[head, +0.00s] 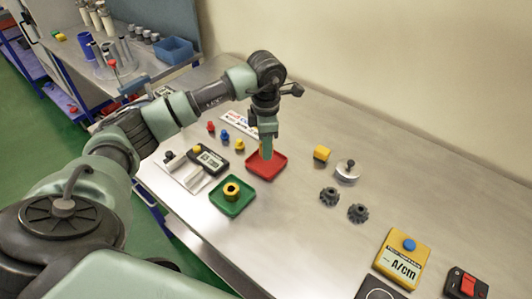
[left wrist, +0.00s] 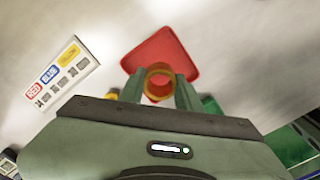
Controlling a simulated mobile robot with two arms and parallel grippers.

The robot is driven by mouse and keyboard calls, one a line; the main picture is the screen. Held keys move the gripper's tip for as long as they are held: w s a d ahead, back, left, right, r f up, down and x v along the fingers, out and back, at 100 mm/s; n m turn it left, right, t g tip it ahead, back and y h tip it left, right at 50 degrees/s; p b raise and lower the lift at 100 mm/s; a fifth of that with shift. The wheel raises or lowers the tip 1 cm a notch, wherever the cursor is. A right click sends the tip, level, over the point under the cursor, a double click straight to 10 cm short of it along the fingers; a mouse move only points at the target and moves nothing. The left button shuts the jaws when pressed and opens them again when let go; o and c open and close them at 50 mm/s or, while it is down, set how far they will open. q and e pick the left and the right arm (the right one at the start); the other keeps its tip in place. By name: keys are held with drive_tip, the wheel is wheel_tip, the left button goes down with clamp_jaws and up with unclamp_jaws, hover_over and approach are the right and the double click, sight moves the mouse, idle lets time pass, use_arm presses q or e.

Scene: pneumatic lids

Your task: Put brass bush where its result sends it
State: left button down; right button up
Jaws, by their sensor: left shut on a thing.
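My left gripper (head: 267,155) points down over the red tray (head: 277,171) in the head view. In the left wrist view its two fingers (left wrist: 160,92) are shut on a brass bush (left wrist: 160,70), a ring with its bore facing the camera. The red tray (left wrist: 178,48) lies beyond and below the bush there. In the head view the fingers mostly hide the held bush, and its height above the tray is hard to tell. A green tray (head: 221,200) stands nearer, with another brass-coloured bush (head: 232,190) in it. My right gripper is not in view.
A card (left wrist: 58,76) reads RED, BLUE, YELLOW. Red, blue and yellow small pieces (head: 225,135) stand left of the red tray, near a display gauge (head: 210,159).

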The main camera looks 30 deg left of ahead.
sight(266, 164)
use_arm(q)
wheel_tip(266, 164, down, 4)
drive_tip(key=shift+r+p, duration=0.2)
drive_tip(key=shift+p, duration=0.2)
drive_tip(key=shift+f, duration=0.25)
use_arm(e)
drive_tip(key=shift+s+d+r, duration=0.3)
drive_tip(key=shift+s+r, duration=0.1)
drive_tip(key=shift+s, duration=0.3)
use_arm(q)
drive_tip(key=shift+f, duration=0.2)
drive_tip(key=c, duration=1)
unclamp_jaws()
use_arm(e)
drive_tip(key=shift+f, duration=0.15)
use_arm(q)
drive_tip(key=shift+r, duration=0.1)
